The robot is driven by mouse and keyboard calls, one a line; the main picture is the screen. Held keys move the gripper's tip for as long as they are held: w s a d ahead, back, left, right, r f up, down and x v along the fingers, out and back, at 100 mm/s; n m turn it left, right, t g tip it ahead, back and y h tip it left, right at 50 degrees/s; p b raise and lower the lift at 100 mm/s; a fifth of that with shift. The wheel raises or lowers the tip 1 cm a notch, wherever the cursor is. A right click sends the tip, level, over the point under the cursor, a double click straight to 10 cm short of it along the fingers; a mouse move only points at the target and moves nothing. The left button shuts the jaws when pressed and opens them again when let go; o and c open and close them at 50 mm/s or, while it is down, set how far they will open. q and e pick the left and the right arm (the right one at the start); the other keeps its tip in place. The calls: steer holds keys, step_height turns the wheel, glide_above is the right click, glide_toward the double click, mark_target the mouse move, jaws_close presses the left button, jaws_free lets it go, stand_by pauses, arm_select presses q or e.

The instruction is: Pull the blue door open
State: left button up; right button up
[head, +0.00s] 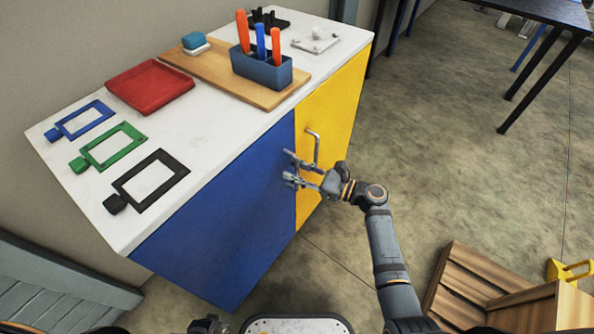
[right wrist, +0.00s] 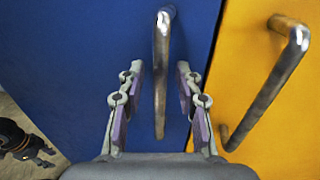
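The blue door (head: 220,220) is the left front of the white-topped cabinet and looks shut. Its metal handle (right wrist: 161,80) shows in the right wrist view, but in the head view it is hard to make out behind the fingers. My right gripper (head: 291,168) is open at the blue door's right edge. In the right wrist view its fingers stand on either side of the handle, with a visible gap to each. My left gripper (head: 207,325) barely shows at the bottom of the head view; its fingers are unclear.
The yellow door (head: 335,110) with its own handle (head: 316,148) is just right of my right gripper. Frames, a red tray (head: 150,87) and a blue holder (head: 262,70) with screwdriver-like tools stand on the countertop (head: 85,190). A wooden crate (head: 470,285) stands at lower right.

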jaws_close()
stand_by(0.6)
